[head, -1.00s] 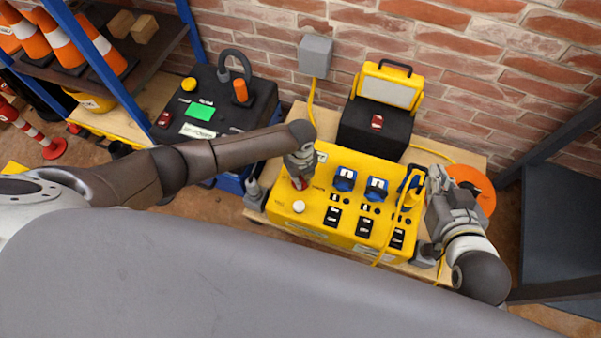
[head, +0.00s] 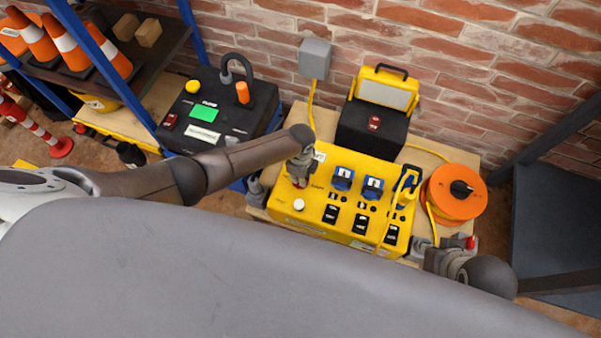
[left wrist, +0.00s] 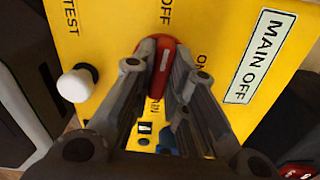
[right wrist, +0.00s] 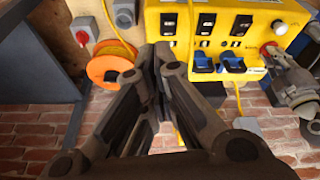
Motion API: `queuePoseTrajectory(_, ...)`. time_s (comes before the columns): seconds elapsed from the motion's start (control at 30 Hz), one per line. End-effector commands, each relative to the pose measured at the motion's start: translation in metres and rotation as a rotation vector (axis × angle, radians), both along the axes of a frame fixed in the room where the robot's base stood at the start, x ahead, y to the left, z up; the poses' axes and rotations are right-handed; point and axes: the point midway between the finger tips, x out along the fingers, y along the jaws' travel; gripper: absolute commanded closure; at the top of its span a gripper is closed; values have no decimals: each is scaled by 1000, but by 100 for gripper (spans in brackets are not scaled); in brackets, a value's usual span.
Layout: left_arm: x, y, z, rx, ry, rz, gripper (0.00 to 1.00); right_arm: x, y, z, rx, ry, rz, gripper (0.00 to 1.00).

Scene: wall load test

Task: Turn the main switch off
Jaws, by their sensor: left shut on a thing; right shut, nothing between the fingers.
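The yellow power box (head: 325,205) stands on a wooden-topped cart. Its red main switch handle (left wrist: 165,65) shows in the left wrist view between my left fingers, beside the printed words OFF and ON. My left gripper (left wrist: 163,72) is shut on this handle; its exact angle is partly hidden by the fingers. A label reading MAIN OFF (left wrist: 259,58) is beside it. In the head view my left gripper (head: 298,180) reaches down onto the box's left part. My right gripper (right wrist: 155,50) is shut and empty, apart from the box, near the cart's front right corner.
A white TEST knob (head: 299,204) is close to my left gripper. Blue plugs (head: 343,179), black switches and a yellow cable crowd the box. An orange cable reel (head: 453,205) and a black load unit (head: 372,130) stand nearby.

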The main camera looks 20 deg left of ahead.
Motion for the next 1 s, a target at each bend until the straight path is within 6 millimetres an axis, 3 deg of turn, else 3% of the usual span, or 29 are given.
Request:
queuePoseTrajectory(0.1,1,2,2,4,-3,55,100,1,0,3,0,-1,0,100)
queuePoseTrajectory(0.4,2,2,1,4,-2,119,100,7,1,-16,0,8,1,100)
queuePoseTrajectory(0.8,2,3,1,5,-3,126,100,7,1,-18,0,9,1,100)
queuePoseTrajectory(0.83,2,3,1,5,-3,126,83,7,1,-18,0,9,1,100)
queuePoseTrajectory(1.0,1,2,0,3,-1,125,64,7,1,-18,0,9,1,100)
